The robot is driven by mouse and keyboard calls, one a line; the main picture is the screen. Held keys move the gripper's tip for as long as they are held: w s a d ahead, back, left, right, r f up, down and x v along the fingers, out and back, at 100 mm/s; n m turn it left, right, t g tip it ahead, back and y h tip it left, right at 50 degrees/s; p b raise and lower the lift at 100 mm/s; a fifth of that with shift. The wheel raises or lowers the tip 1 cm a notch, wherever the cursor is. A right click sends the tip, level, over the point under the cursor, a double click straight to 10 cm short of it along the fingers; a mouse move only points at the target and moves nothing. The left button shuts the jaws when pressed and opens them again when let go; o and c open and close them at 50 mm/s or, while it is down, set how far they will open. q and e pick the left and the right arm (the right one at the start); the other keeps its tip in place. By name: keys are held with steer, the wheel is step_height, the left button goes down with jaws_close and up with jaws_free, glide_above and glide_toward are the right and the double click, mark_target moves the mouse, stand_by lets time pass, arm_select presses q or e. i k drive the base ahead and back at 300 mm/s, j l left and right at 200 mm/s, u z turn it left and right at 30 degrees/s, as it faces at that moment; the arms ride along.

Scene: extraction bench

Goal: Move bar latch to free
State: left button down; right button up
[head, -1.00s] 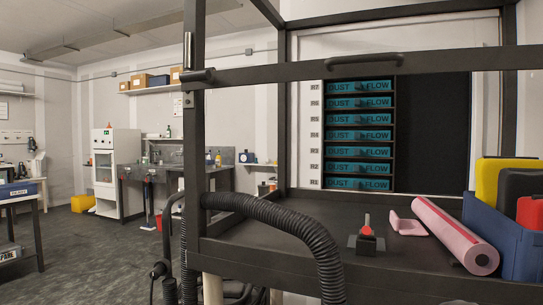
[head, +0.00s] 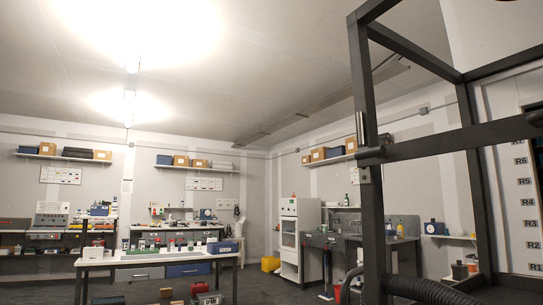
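The dark framed enclosure (head: 372,90) stands at the right of the head view, with its post and crossbar (head: 450,138) showing. At the joint of post and crossbar is a small fitting, which looks like the bar latch (head: 361,128): an upright silver rod above a short dark cylinder (head: 371,153). A small plate (head: 364,175) is on the post below it. I cannot tell from here whether the latch is engaged or free. Neither of my grippers is in view.
A corrugated black hose (head: 425,290) curves at the enclosure's lower front. A table (head: 150,260) with containers stands at left, with open floor between. A white cabinet (head: 300,235) and a sink bench (head: 355,245) stand behind. Row labels (head: 522,182) show at the right edge.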

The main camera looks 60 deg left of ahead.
mark_target(381, 152)
steer(key=i+u, duration=0.1)
steer(key=u, duration=0.8)
steer(key=i+l+u, duration=0.1)
steer(key=u, duration=0.35)
steer(key=i, duration=0.35)
steer(key=j+u, duration=0.25)
steer(key=j, duration=0.15)
